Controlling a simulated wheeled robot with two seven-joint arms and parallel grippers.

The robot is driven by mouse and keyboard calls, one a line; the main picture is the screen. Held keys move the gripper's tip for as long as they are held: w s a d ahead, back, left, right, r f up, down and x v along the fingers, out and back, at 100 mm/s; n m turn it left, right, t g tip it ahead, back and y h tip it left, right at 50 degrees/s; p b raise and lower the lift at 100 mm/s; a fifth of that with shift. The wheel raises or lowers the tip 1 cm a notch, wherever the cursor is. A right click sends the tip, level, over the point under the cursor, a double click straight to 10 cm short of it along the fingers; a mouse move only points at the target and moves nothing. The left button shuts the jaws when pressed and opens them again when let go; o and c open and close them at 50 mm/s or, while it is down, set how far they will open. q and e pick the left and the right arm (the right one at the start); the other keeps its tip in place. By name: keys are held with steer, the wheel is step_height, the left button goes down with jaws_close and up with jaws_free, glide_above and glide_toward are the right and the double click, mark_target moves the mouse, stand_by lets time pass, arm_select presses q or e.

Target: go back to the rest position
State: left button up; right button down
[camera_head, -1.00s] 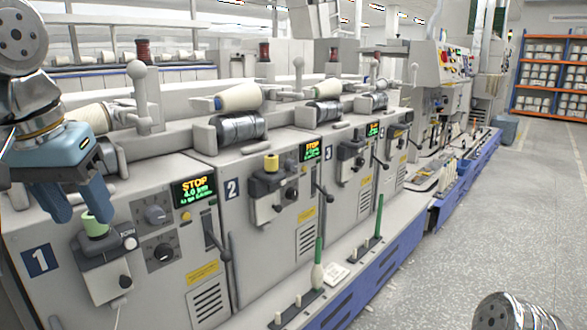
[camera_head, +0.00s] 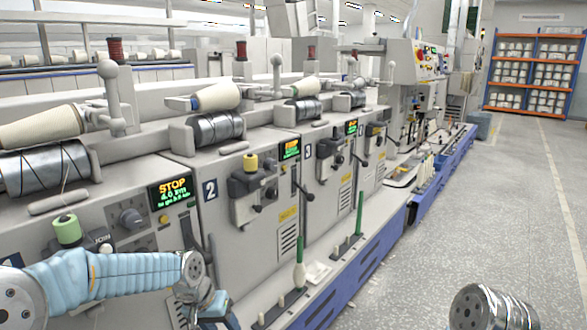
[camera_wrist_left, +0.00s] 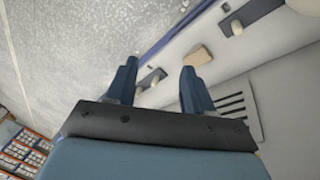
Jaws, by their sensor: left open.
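My left arm comes in low from the left in the head view, in front of machine unit 1. My left gripper (camera_head: 213,316) points down at the bottom edge, where its fingertips are cut off. In the left wrist view, my left gripper (camera_wrist_left: 158,72) has its two blue fingers apart with nothing between them. A green bobbin (camera_head: 67,230) sits on the holder of unit 1, left of and apart from the gripper. My right gripper is not in view.
A row of grey winding units with a blue base runs to the back right. A yellow bobbin (camera_head: 250,162) sits on unit 2. Green spindles (camera_head: 360,212) stand on the lower ledge.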

arm_select(q)
steer(key=s+d+f+g+h, duration=0.1)
steer(key=s+d+f, duration=0.15)
steer(key=f, duration=0.45)
steer(key=s+d+f, duration=0.1)
steer(key=s+f, duration=0.2)
steer(key=f, duration=0.5)
steer(key=s+d+f+n, duration=0.2)
steer(key=s+f, duration=1)
steer(key=s, duration=0.4)
steer(key=shift+s+d+f+n, duration=0.15)
steer(key=shift+s+f+n, duration=0.15)
steer(key=shift+s+n, duration=0.1)
steer(key=shift+w, duration=0.1)
